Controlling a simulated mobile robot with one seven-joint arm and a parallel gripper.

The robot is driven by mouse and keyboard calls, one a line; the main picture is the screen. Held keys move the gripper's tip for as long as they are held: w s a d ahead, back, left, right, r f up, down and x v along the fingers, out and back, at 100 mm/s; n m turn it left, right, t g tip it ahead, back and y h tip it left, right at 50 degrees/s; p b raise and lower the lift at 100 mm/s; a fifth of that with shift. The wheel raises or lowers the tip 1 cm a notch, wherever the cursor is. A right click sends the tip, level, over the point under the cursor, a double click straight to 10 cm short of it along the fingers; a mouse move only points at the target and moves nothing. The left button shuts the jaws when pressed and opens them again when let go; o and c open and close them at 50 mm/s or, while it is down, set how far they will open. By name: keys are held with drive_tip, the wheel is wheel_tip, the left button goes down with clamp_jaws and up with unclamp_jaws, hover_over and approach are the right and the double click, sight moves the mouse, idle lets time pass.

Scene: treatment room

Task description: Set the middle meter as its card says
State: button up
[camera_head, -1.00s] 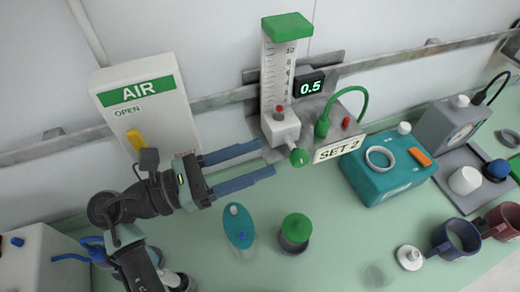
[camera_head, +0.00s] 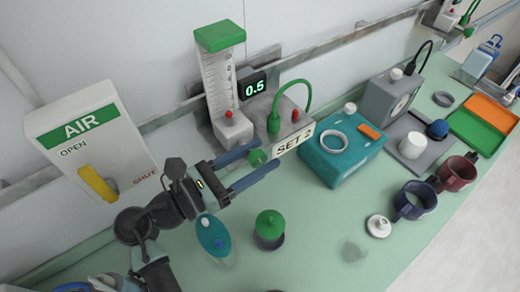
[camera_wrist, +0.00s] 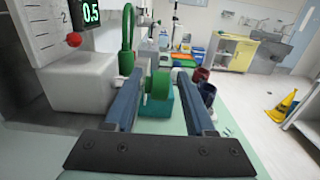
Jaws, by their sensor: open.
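The meter (camera_head: 219,85) stands upright on the wall rail, with a green cap, a scaled clear tube and a red ball low in it. Its display (camera_head: 253,86) reads 0.5, and it also shows in the wrist view (camera_wrist: 91,12). Its card (camera_head: 293,141) reads "SET 2". The green knob (camera_head: 257,157) sticks out low at its front. My gripper (camera_head: 270,154) is open, with one finger on each side of the knob. In the wrist view the knob (camera_wrist: 157,84) lies between the fingers; I cannot tell whether they touch it.
A white AIR box (camera_head: 90,140) with a yellow lever (camera_head: 97,184) is at the left. A teal box (camera_head: 340,155) stands right of the meter. A green-lidded jar (camera_head: 269,229) and a teal oval item (camera_head: 212,235) sit below my gripper. Another meter (camera_head: 450,14) is far right.

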drive_tip(key=shift+w+d, duration=0.3)
drive_tip(key=shift+d, duration=0.05)
drive_tip(key=shift+c, duration=0.2)
drive_tip(key=shift+f, duration=0.1)
clamp_jaws()
drive_tip(key=shift+d+f+t+h+b, duration=0.1)
drive_tip(key=shift+f+t+h+b, duration=0.1)
drive_tip(key=shift+t+h+b, duration=0.4)
drive_tip(key=shift+r+h+b, duration=0.2)
drive_tip(key=shift+h+b, duration=0.2)
drive_tip(key=shift+h, duration=0.1)
